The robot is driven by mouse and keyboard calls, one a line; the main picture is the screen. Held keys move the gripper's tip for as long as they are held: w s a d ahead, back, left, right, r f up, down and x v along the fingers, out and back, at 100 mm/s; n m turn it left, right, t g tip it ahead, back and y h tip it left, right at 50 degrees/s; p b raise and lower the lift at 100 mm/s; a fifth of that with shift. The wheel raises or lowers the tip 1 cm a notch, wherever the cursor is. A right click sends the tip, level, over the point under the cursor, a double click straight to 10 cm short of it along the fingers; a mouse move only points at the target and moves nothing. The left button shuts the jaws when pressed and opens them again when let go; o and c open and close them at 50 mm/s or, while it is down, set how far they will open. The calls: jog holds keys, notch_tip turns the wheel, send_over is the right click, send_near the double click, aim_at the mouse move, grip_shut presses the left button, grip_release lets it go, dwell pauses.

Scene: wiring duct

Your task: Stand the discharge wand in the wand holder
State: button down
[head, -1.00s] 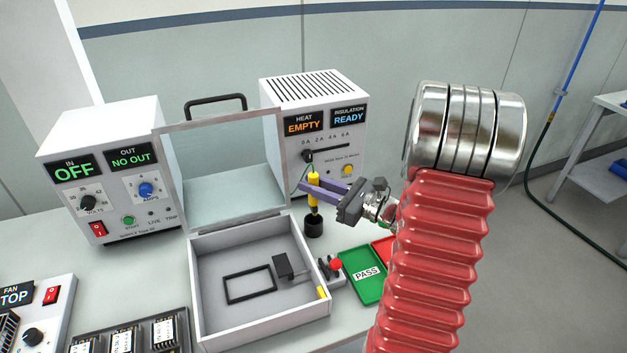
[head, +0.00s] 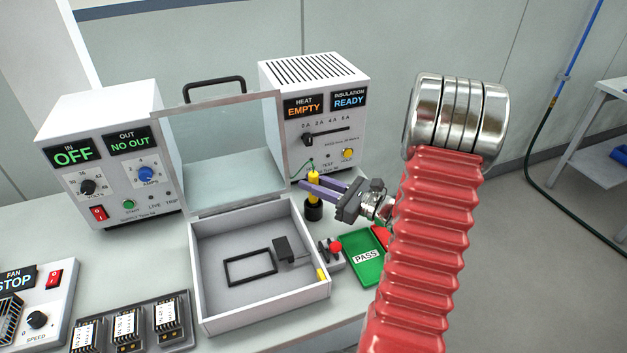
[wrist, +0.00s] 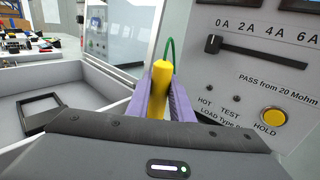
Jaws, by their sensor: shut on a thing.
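The yellow discharge wand (head: 314,184) stands upright between the purple fingers of my gripper (head: 318,189), which is shut on it. In the wrist view the wand (wrist: 161,88) shows between the two purple fingers (wrist: 162,100), with a green lead curving up from its top. The black wand holder (head: 314,211) is a short round cup on the bench directly below the fingers. The wand's lower end is at or inside the holder; the fingers hide part of it, so I cannot tell how deep it sits. The holder is hidden in the wrist view.
The insulation tester (head: 331,125) stands close behind the wand. An open box (head: 205,290) with a raised clear lid (head: 228,150) is to the left. A green PASS tray (head: 352,276) and a small fixture with a red knob (head: 334,246) lie in front.

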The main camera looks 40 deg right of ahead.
jog(key=c, duration=1.5)
grip_release()
jog(key=v, duration=1.4)
jog(key=shift+f, duration=0.1)
jog(key=shift+w+a, duration=0.15)
